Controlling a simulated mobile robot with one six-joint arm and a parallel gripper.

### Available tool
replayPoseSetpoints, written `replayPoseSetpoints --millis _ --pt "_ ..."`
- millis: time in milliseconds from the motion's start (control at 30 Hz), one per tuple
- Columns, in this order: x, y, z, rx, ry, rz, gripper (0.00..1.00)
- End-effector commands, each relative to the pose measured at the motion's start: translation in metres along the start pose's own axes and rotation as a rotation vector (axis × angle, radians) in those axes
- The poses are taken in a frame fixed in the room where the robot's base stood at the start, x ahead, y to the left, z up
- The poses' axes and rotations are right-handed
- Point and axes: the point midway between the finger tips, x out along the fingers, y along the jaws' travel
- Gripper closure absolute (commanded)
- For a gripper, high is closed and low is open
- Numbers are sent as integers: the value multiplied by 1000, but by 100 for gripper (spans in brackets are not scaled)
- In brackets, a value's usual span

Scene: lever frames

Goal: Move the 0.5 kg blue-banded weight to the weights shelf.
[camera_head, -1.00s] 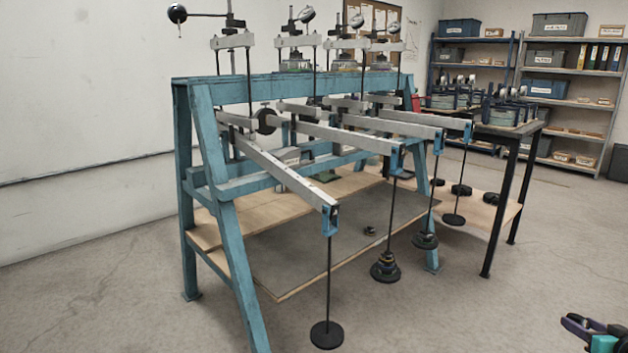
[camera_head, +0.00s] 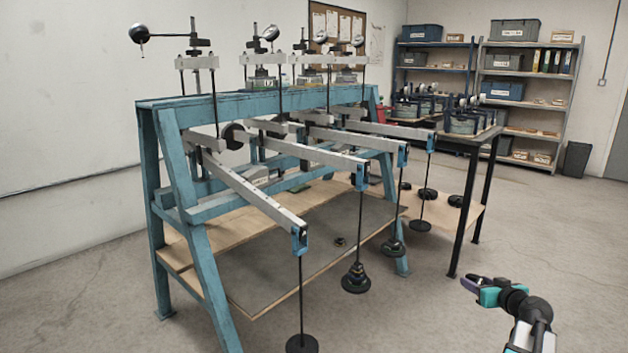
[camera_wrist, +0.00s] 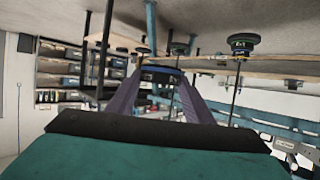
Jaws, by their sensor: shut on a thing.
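My gripper (camera_head: 470,284) is at the lower right in the head view, in front of the black-legged table and clear of the teal frame. In the wrist view its purple fingers (camera_wrist: 160,82) close on a thin dark disc with a blue edge (camera_wrist: 162,69). This looks like the blue-banded weight; its mass marking is not readable. The held weight is too small to make out in the head view. Shelving with bins and small items (camera_head: 527,100) stands against the back wall; I cannot tell which shelf is the weights shelf.
The teal lever frame (camera_head: 210,270) fills the left and middle. Hanging rods carry weight stacks (camera_head: 355,279) and a disc (camera_head: 302,343) at its front. A small weight (camera_head: 340,241) lies on the grey board. A black-legged table (camera_head: 462,235) stands behind. Floor at right is clear.

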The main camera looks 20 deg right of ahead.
Motion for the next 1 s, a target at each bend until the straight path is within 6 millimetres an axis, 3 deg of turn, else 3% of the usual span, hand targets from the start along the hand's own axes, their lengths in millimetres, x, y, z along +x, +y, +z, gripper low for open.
replayPoseSetpoints --millis 33,500,1000 --pt "1 -13 -14 -5 2 -6 82" --pt "23 -118 -86 -20 3 -43 82" --pt "27 -233 -160 -33 4 -78 82"
